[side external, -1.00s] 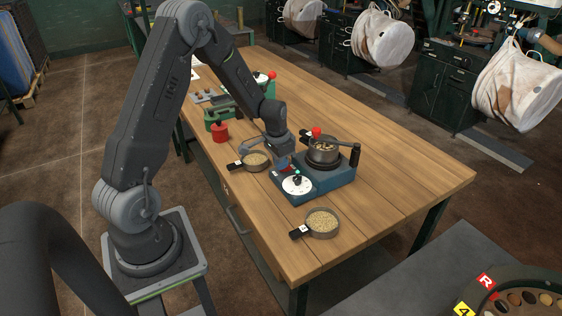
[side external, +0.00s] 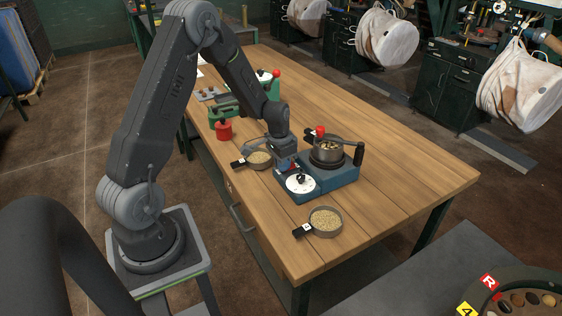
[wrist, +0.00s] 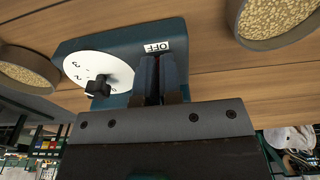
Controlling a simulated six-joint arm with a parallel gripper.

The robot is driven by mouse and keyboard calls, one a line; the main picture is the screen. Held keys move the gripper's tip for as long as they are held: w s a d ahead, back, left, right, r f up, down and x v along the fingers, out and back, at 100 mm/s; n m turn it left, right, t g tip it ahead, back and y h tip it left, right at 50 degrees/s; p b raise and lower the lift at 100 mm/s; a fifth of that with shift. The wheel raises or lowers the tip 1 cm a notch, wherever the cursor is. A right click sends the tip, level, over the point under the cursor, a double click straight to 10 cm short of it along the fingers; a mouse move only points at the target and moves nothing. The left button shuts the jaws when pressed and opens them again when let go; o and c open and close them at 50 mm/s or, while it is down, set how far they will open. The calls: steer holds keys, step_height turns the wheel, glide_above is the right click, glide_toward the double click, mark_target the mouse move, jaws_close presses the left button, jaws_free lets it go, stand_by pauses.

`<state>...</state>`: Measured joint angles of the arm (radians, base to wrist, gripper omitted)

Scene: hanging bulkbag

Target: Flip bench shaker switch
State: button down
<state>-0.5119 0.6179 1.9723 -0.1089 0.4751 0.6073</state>
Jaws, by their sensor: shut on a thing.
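The bench shaker (side external: 335,181) is a blue box on the wooden table, with a round white dial (side external: 299,185) and black knob at its left end. A metal pot (side external: 326,152) stands on its right part under a clamp arm. In the wrist view, the dial (wrist: 90,72) and a white OFF label (wrist: 157,46) show on the shaker's top. My gripper (side external: 289,168) points down at the shaker beside the dial. In the wrist view my gripper's fingers (wrist: 158,65) are close together below the OFF label, with a little red between them. The fingers mostly hide the switch.
Handled pans of grain stand behind-left (side external: 258,159) and in front (side external: 325,222) of the shaker. The table's right side is clear. The pot's clamp arm stands close to my gripper.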

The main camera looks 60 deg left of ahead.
steer(key=shift+w+d+r, duration=0.1)
steer(key=shift+w+r, duration=0.3)
steer(key=shift+r, duration=0.05)
steer(key=s+r, duration=0.6)
steer(key=r, duration=0.5)
steer(key=s+d+r+t, duration=0.2)
steer(key=s+d+r, duration=0.4)
steer(key=d, duration=0.4)
steer(key=s+d+r+t, duration=0.2)
steer(key=s+d+r, duration=0.5)
steer(key=d, duration=0.3)
steer(key=shift+s+r+t, duration=0.2)
steer(key=shift+s+t, duration=0.1)
steer(key=c, duration=1.9)
jaws_free()
steer(key=shift+d, duration=0.1)
